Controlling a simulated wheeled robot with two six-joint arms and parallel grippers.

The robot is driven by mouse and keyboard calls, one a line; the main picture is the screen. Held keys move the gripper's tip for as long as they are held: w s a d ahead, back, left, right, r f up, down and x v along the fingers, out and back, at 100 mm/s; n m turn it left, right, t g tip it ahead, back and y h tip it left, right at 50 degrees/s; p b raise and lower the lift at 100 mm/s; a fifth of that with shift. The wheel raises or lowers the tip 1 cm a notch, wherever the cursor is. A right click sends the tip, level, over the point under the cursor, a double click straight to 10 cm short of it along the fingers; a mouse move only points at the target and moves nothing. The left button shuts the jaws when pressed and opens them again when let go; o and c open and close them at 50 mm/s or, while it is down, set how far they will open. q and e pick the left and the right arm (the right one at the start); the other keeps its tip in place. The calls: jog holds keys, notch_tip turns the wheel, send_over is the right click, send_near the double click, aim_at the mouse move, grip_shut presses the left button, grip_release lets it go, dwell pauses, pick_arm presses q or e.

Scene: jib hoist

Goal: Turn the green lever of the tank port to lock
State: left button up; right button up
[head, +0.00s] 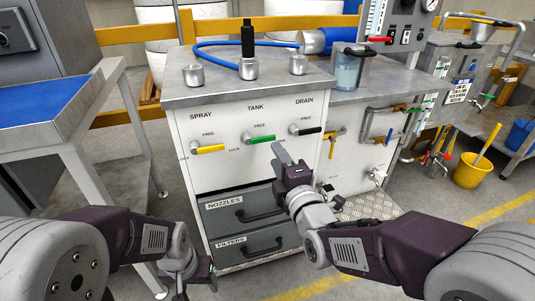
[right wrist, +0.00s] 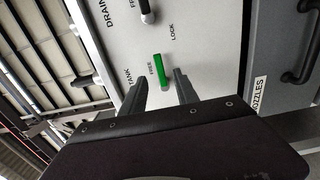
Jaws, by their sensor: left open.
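The green lever (head: 260,139) sits under the word TANK on the white cabinet front (head: 230,172). Its handle lies roughly level, with its pale end at the left and FREE printed above it. In the right wrist view the green lever (right wrist: 157,68) shows beyond and between two spread fingers; LOCK is printed past its far end, to one side. I see no contact. My right gripper (head: 281,153) is open, just below and right of the lever; it also shows in the right wrist view (right wrist: 160,80). My left gripper (head: 188,281) is open and low, left of the drawers.
A yellow lever (head: 208,149) under SPRAY and a black lever (head: 308,131) under DRAIN flank it. Drawers (head: 240,208) with handles are below. The worktop (head: 215,93) above holds metal fittings and a blue hose (head: 215,62). A blue-topped table (head: 45,105) stands at left.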

aim_at(268, 140)
jog(key=b+x, duration=0.3)
jog(key=x, duration=0.5)
jog(key=shift+w+f, duration=0.15)
jog(key=shift+w+a, duration=0.1)
jog(key=shift+w, duration=0.3)
grip_shut()
dwell(0.8)
